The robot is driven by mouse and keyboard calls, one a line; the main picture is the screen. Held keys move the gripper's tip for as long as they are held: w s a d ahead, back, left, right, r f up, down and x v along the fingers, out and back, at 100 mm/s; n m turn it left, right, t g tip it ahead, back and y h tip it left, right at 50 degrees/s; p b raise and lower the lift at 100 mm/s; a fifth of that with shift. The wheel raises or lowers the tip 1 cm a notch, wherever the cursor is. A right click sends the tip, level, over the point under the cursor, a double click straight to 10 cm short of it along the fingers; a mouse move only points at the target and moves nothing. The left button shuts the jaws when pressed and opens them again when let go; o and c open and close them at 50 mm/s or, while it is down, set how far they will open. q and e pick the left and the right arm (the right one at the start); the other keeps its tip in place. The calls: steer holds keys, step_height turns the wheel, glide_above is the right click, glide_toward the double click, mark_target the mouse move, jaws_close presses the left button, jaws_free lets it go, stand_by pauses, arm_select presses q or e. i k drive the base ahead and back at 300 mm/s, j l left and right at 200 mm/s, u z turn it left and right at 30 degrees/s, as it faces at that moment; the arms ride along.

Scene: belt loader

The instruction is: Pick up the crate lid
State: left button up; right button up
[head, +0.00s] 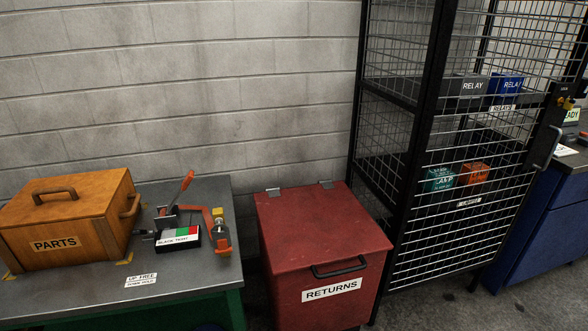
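A wooden crate (95,240) labelled PARTS sits on the left of the grey workbench. Its lid (85,188) lies flat on top and looks closed, with a dark brown handle (55,193) on it. A second brown handle (131,207) is on the crate's right side. The inside of the crate is hidden. Neither of my grippers shows in the head view.
A toggle clamp (178,200) with orange handles and a labelled block (178,237) stand right of the crate on the bench (190,275). A red RETURNS bin (320,230), shut, stands beside it. A black mesh cage (460,210) with boxes stands farther right.

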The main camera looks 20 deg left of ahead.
mark_target(75, 196)
steer(key=u, duration=1.95)
steer(key=i+j+z, duration=0.2)
steer(key=i+j, duration=0.05)
steer(key=j, duration=0.05)
